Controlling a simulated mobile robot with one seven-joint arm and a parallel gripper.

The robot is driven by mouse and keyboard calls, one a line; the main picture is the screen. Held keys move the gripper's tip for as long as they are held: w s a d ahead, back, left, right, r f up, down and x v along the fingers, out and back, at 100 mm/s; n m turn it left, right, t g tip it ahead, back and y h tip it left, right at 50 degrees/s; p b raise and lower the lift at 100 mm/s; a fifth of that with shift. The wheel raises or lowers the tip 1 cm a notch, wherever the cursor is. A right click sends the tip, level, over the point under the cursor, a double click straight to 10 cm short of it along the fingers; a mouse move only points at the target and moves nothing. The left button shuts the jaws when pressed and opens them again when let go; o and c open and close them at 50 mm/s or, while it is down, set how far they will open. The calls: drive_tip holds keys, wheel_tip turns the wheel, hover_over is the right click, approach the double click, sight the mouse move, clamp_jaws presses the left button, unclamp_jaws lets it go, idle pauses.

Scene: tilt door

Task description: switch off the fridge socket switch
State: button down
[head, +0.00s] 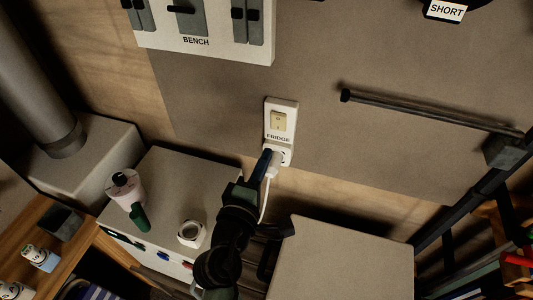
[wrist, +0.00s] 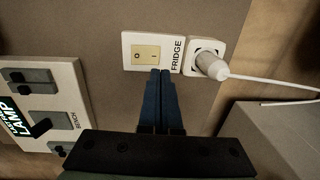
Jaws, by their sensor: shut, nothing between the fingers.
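The fridge socket switch (head: 278,121) is a cream rocker on a white plate labelled FRIDGE, on the wall in the middle of the head view. It also shows in the wrist view (wrist: 145,53), with marks O and I. A white plug (head: 272,163) with a white cable sits in the socket beside the plate; it also shows in the wrist view (wrist: 212,66). My gripper (head: 268,157) is shut and empty. In the wrist view its blue fingertips (wrist: 160,74) overlap the plate's edge just below the rocker. I cannot tell whether they touch it.
A BENCH panel (head: 205,30) with switches is above, and shows left in the wrist view (wrist: 45,100). A wall bar (head: 430,113) sticks out at the right. A grey box top (head: 345,260) is at lower right.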

drive_tip(key=s+a+f+b, duration=0.1)
drive_tip(key=s+a, duration=0.1)
drive_tip(key=s, duration=0.4)
drive_tip(key=shift+s+f+b, duration=0.25)
drive_tip(key=shift+s+b, duration=0.05)
drive_tip(key=shift+s, duration=0.1)
drive_tip(key=shift+a, duration=0.1)
drive_tip(key=w+d+r+m+t+p, duration=0.15)
drive_tip(key=r+m, duration=0.35)
drive_tip(key=r, duration=0.9)
drive_tip(key=w+d+r+m+t+p, duration=0.1)
drive_tip(key=w+r+m+t, duration=0.25)
drive_tip(key=r, duration=0.95)
drive_tip(key=s+r+m+t+y, duration=0.2)
drive_tip(key=s+r, duration=0.3)
drive_tip(key=r, duration=0.7)
drive_tip(key=s+r+m+t+y+p, duration=0.1)
drive_tip(key=s+r+m+t+y, duration=0.2)
drive_tip(key=r, duration=0.9)
drive_tip(key=s+m+t, duration=0.1)
drive_tip(key=s, duration=0.2)
drive_tip(key=shift+r, duration=0.3)
